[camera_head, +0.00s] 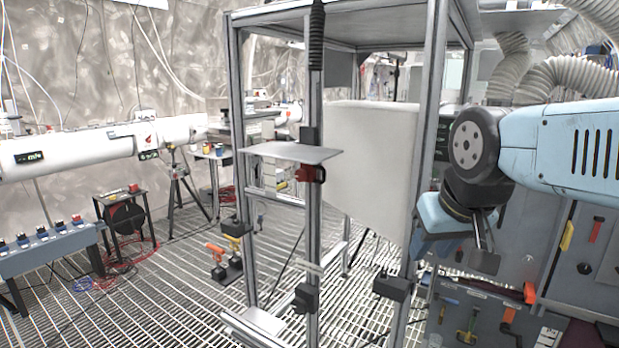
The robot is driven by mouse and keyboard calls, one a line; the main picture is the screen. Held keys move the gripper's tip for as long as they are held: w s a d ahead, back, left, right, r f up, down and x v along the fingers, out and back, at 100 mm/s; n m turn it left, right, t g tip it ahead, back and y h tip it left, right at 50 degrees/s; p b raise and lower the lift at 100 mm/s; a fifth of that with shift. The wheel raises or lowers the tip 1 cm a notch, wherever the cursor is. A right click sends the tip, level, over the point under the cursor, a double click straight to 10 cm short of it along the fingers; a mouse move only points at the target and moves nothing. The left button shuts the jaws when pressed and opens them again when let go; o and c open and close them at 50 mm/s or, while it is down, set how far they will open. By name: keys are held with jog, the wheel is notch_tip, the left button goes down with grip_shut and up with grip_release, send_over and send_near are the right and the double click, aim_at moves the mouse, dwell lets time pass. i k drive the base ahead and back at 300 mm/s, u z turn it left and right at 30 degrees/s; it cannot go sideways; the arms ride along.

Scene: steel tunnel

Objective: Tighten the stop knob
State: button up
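A small red part with a black body (311,173), possibly the stop knob, sits on the upright post of the steel frame, just under a flat grey plate (290,152). I cannot tell for sure which part is the stop knob. Black blocks (306,297) sit lower on the same post. My light-blue arm comes in from the right. My gripper (484,248) hangs at its end, right of the frame and well apart from the red part. Its fingers are small and seen edge-on, so their opening is unclear. I see nothing held in it.
The frame's right upright (428,130) and a pale panel (370,165) stand between my gripper and the post. A tool board (470,320) with coloured handles is at lower right. A blue-grey bench (50,250) stands at left. Grated floor (150,310) is open at lower left.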

aim_at(300, 175)
jog(key=z, duration=0.65)
jog(key=k, duration=1.3)
jog(key=u, duration=1.2)
jog(key=i, duration=1)
jog(key=z, duration=0.1)
